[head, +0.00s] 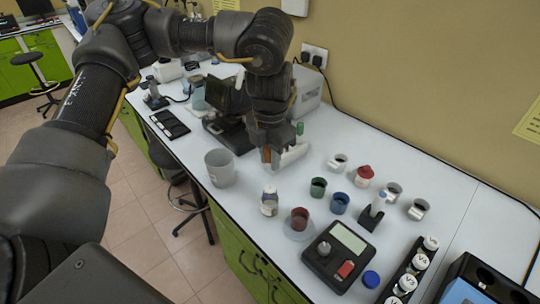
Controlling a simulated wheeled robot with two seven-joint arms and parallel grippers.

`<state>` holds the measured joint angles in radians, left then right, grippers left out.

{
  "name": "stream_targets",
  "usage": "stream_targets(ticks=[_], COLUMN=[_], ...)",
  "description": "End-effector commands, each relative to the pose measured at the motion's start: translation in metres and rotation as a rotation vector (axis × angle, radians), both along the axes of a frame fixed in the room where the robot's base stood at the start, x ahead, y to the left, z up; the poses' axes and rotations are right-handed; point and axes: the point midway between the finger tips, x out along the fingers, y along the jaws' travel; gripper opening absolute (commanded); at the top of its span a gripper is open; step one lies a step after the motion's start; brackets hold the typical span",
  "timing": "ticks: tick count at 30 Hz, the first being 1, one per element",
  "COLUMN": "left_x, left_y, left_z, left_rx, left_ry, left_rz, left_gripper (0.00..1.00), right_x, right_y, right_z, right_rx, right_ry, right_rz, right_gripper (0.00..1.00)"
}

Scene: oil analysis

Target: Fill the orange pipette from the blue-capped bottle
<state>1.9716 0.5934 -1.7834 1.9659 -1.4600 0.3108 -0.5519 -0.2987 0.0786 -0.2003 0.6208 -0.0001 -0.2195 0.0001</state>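My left gripper (272,143) points down over the back middle of the white bench. A small orange part (266,155), possibly the orange pipette, shows at its fingertips, beside a white object (291,156) with a green part (299,128) behind. The fingers overlap these things, so I cannot tell whether they are closed on the orange part. A small labelled bottle (269,203) stands upright nearer the front edge; its top is too small to read clearly. A loose blue cap (371,279) lies at the lower right. My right gripper is not in view.
A grey beaker (220,168) stands left of the bottle. A scale-like device (338,255) and a vial rack (405,279) fill the front right.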

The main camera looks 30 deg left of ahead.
Motion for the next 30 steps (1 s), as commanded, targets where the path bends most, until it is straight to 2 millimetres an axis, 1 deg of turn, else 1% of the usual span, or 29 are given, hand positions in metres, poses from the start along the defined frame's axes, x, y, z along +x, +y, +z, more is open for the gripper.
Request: stream_targets(ticks=[15,25,26,30], left_x=[0.0004,0.0006,0.0006,0.0006], left_y=[-0.0004,-0.0005,-0.0004,-0.0004], left_z=[0.0013,0.0004,0.0004,0.0004], left_rx=[0.0,0.0,0.0,0.0], left_ry=[0.0,0.0,0.0,0.0], left_rz=[0.0,0.0,0.0,0.0], left_gripper=[0.19,0.19,0.21,0.03], right_x=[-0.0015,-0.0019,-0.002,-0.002], right_y=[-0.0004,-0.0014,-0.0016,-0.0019], right_z=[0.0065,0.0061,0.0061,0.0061], right_rx=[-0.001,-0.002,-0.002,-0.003], right_ry=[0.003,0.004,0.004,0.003], right_rz=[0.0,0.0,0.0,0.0], right_gripper=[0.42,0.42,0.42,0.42])
